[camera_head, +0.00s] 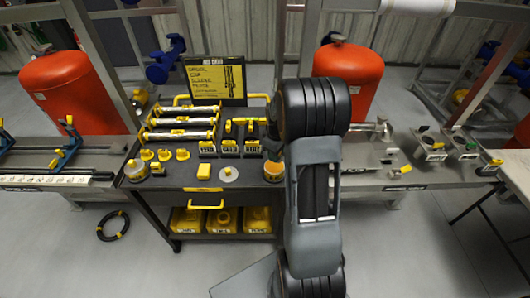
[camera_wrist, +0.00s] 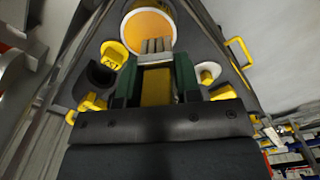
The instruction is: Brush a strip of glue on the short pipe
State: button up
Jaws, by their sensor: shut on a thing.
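In the wrist view my gripper (camera_wrist: 157,72) has its two green fingers closed on a glue brush (camera_wrist: 156,88) with a yellow handle. The brush's grey-tan bristles (camera_wrist: 157,46) point toward an open round pot of orange glue (camera_wrist: 146,25) and overlap its near rim in the picture. I cannot tell whether the bristles touch the glue. The pot also shows in the head view (camera_head: 273,171), at the cart's right front, beside my arm. I cannot identify the short pipe for certain.
The dark tool cart (camera_head: 170,184) carries yellow-ended pipes (camera_head: 183,122), labelled holders and a sign (camera_head: 214,80). A grey bench (camera_head: 365,178) with metal fittings stands right, another bench with blue clamps (camera_head: 70,143) left. Orange tanks (camera_head: 345,82) stand behind. A black coil (camera_head: 113,226) lies on the floor.

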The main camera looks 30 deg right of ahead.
aim_at(274, 166)
jog(key=shift+w+d+f+m+b, duration=0.2)
jog(key=shift+w+f+m+b, duration=0.2)
jog(key=shift+f+b, duration=0.5)
jog(key=shift+w+d+f+m+b, duration=0.25)
jog(key=shift+w+f+b, duration=0.25)
jog(key=shift+f, duration=0.65)
jog(key=shift+w+d+f+m+b, duration=0.15)
jog(key=shift+w+f+m+b, duration=0.2)
jog(key=shift+f+b, duration=0.6)
jog(key=shift+s+f+b, duration=0.1)
jog(key=shift+f+b, duration=0.25)
jog(key=shift+f, duration=0.25)
dwell(0.3)
notch_tip(274, 166, up, 7)
jog(key=p, duration=0.4)
jog(key=shift+p, duration=0.4)
dwell(0.6)
